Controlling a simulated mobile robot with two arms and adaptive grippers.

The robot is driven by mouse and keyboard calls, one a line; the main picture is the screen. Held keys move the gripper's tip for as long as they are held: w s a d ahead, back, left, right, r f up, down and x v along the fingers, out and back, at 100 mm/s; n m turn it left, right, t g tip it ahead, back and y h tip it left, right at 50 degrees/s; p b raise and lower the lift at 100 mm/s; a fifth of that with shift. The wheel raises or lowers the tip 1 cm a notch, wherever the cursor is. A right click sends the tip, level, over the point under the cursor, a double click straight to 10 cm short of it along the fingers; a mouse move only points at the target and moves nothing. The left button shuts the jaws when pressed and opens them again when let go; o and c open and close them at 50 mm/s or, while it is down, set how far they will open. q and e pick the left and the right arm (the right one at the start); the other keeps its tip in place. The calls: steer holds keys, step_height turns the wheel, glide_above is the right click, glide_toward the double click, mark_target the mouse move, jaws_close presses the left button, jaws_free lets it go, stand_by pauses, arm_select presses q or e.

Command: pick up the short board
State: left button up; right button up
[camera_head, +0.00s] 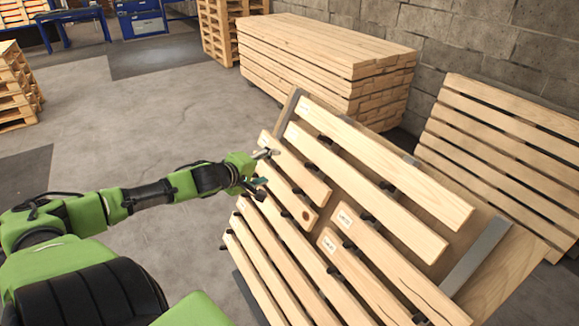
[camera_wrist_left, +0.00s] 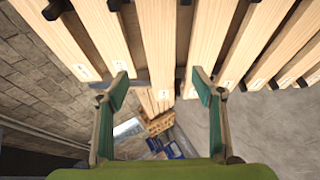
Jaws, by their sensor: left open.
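Pale boards lie side by side on a slanted rack (camera_head: 489,252) in the head view. Two look clearly shorter: one short board (camera_head: 298,172) in the upper left part, and another short board (camera_head: 286,194) just below it, with a dark knot near its lower end. My left gripper (camera_head: 264,172) is open and empty by the upper left ends of these two. In the left wrist view its fingers (camera_wrist_left: 162,90) stand apart, with the labelled end of one board (camera_wrist_left: 157,45) between them in the picture. I cannot tell whether they touch it. My right gripper is not in view.
Longer boards lie on both sides, such as one near the top (camera_head: 385,160). Dark pegs separate the boards. A big timber stack (camera_head: 320,50) and a slatted pallet (camera_head: 490,140) stand behind, by the block wall (camera_head: 470,40).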

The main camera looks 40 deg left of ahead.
mark_target(288, 163)
arm_select(q)
steer(key=shift+b+x, duration=0.45)
steer(key=shift+x, duration=2.3)
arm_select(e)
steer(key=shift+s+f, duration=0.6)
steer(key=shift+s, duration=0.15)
arm_select(q)
steer(key=shift+d+p+x, duration=0.2)
steer(key=shift+p+x, duration=0.2)
steer(key=shift+x, duration=2.2)
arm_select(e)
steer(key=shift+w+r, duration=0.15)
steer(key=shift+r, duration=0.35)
arm_select(q)
steer(key=shift+s, duration=0.1)
steer(key=c, duration=1.4)
